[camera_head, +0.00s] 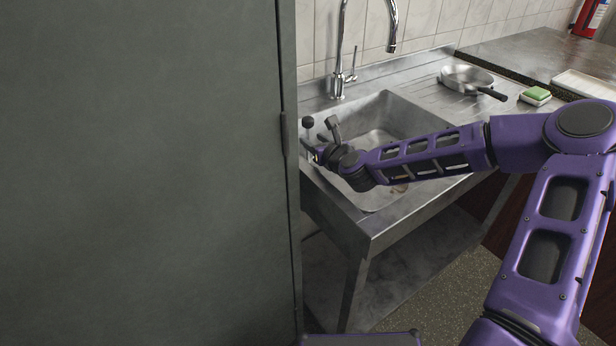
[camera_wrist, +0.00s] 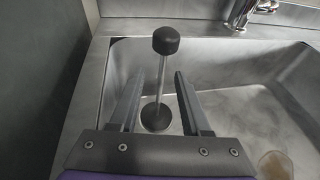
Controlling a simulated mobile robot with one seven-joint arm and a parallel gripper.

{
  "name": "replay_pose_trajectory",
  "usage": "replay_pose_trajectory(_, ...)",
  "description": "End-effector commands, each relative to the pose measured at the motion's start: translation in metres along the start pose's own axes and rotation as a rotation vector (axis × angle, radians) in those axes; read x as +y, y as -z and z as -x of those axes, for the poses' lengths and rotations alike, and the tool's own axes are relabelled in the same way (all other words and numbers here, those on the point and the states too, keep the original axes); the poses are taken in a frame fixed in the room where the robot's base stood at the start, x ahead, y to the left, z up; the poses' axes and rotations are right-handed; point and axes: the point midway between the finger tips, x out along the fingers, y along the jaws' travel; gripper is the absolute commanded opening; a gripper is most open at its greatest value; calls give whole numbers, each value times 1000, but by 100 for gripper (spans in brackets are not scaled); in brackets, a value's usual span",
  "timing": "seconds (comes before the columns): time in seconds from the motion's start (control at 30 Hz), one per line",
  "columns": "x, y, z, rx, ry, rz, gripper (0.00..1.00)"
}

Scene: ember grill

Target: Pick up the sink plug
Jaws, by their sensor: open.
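The sink plug has a black knob, a thin metal rod and a dark round base. In the wrist view the sink plug (camera_wrist: 166,41) stands roughly upright, with its rod between my two fingers. In the head view its knob (camera_head: 308,122) shows at the left end of the sink, and its lower part is hidden by my gripper. My gripper (camera_head: 321,139) is open at the sink's left side. In the wrist view the fingers of my gripper (camera_wrist: 160,74) lie on either side of the rod, with gaps visible.
A tall grey cabinet (camera_head: 140,170) stands close on the left. The metal sink (camera_head: 400,115) has a tap (camera_head: 338,82) behind it. A pan (camera_head: 465,76) and a green sponge (camera_head: 537,93) sit to the right. A round brownish patch (camera_wrist: 276,165) shows in the basin.

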Motion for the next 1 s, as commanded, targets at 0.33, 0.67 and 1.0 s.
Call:
replay_pose_trajectory(0.33, -3, 2, -43, -1, 0, 3, 47)
replay_pose_trajectory(0.67, -4, 2, -53, 0, 1, 2, 47)
replay_pose_trajectory(1.0, -4, 2, -53, 0, 0, 3, 0)
